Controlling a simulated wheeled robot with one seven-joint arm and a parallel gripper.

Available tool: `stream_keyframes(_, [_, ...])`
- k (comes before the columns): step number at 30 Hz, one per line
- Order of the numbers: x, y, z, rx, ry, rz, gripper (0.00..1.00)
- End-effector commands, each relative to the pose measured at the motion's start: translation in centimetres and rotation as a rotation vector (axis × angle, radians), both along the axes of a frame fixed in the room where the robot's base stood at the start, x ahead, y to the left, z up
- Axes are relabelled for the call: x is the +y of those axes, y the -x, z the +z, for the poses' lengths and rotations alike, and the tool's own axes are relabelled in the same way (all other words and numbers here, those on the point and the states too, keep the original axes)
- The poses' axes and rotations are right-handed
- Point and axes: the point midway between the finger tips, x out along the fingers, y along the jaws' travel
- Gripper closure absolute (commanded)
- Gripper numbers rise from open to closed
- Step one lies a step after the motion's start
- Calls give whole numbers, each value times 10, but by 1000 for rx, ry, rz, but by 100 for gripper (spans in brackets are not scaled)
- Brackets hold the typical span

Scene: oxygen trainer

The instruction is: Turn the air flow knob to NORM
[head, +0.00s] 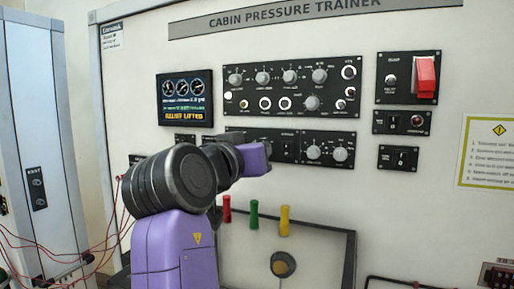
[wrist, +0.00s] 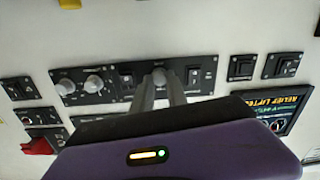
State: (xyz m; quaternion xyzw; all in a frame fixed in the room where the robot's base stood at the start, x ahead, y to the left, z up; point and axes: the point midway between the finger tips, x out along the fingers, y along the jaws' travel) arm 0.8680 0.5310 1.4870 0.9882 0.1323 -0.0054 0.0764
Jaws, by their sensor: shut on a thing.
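My gripper (wrist: 160,90) is shut on a small grey knob (wrist: 160,76) in the middle of the long lower black panel (wrist: 113,97) in the wrist view, one finger on each side. The wrist view is upside down against the head view. In the head view my gripper (head: 268,157) reaches the lower panel (head: 290,133) and hides the held knob. The labels around the knob are too small to read, so I cannot tell its name or where it points.
Two round knobs, one (head: 313,152) beside another (head: 340,154), stand right of my gripper. The upper panel (head: 292,104) carries several knobs. A red guarded switch (head: 425,77) is at the right. Red, green and yellow handles (head: 254,215) stick out below.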

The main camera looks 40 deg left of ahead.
Motion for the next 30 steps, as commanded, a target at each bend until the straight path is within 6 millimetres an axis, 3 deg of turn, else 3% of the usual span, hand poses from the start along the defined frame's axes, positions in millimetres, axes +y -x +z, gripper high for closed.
stream_keyframes(18, [0,0,-1,-9,46,1,100])
stream_keyframes(19, [0,0,-1,-9,46,1,80])
stream_keyframes(22, [0,0,-1,-9,46,1,60])
stream_keyframes(30, [0,0,0,-10,45,0,60])
